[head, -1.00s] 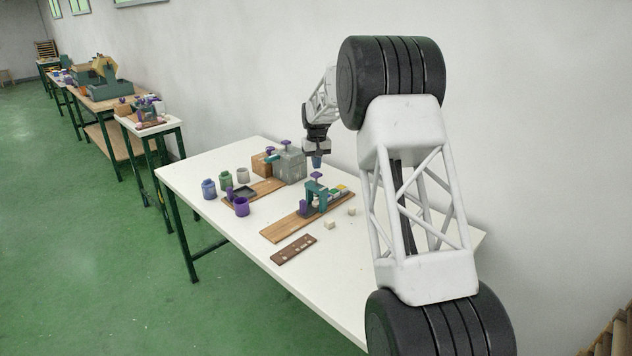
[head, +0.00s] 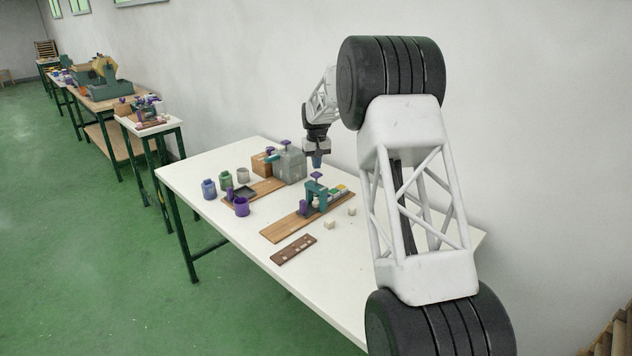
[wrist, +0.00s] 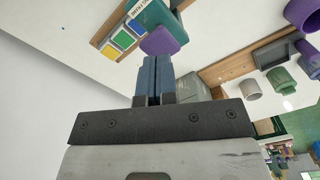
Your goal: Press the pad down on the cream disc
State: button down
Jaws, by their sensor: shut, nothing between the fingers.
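A teal press frame (head: 318,189) with a purple knob (head: 316,175) on top stands on a wooden board (head: 282,231). A small cream piece (head: 315,202) shows under the frame; I cannot make out the pad or whether the two touch. My gripper (head: 317,164) is above and behind the knob in the head view, fingers pointing down, shut and empty. In the wrist view my blue fingers (wrist: 154,62) are together, and the purple knob (wrist: 162,41) appears just beyond their tips, with no clear contact. The teal frame (wrist: 158,14) is partly cut off there.
Yellow, blue and green tiles (wrist: 123,39) lie beside the frame. A grey block (head: 291,166), a purple cup (head: 242,207) and several jars (head: 209,189) stand to the left. Pale cubes (head: 329,225) and a brown strip (head: 293,250) lie in front. The table's near left is clear.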

aim_at(316, 173)
jog(key=shift+f, duration=2.65)
jog(key=shift+r, duration=0.1)
dwell(0.4)
jog(key=shift+r, duration=2.5)
jog(key=shift+r, duration=0.15)
jog(key=shift+r, duration=2.4)
